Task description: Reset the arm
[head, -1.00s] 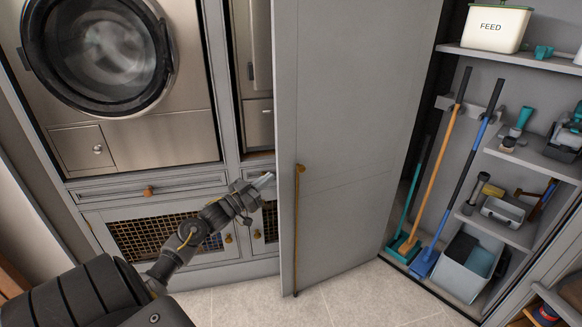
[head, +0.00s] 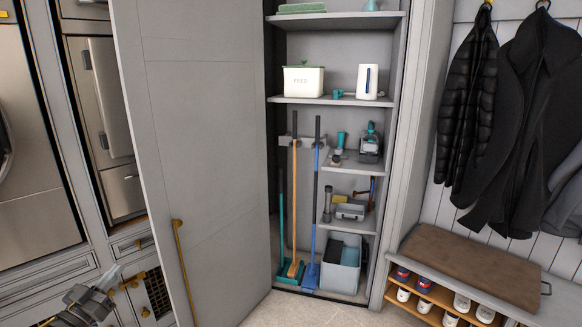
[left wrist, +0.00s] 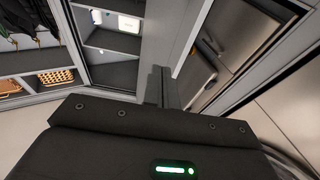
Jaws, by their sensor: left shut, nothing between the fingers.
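My left gripper (head: 112,276) is at the lower left of the head view, just left of the open grey cupboard door (head: 200,130) and its long brass handle (head: 184,270). It is shut with nothing in it. In the left wrist view its closed fingers (left wrist: 160,85) stand up in the middle, with the cupboard behind them. The gripper appears apart from the handle. My right gripper is not in view.
The open cupboard holds a feed box (head: 304,80), brooms (head: 295,200) and a grey bin (head: 341,268). A shoe bench (head: 470,268) with coats (head: 520,120) above stands at the right. Steel appliances (head: 110,120) are at the left. Some floor is clear before the cupboard.

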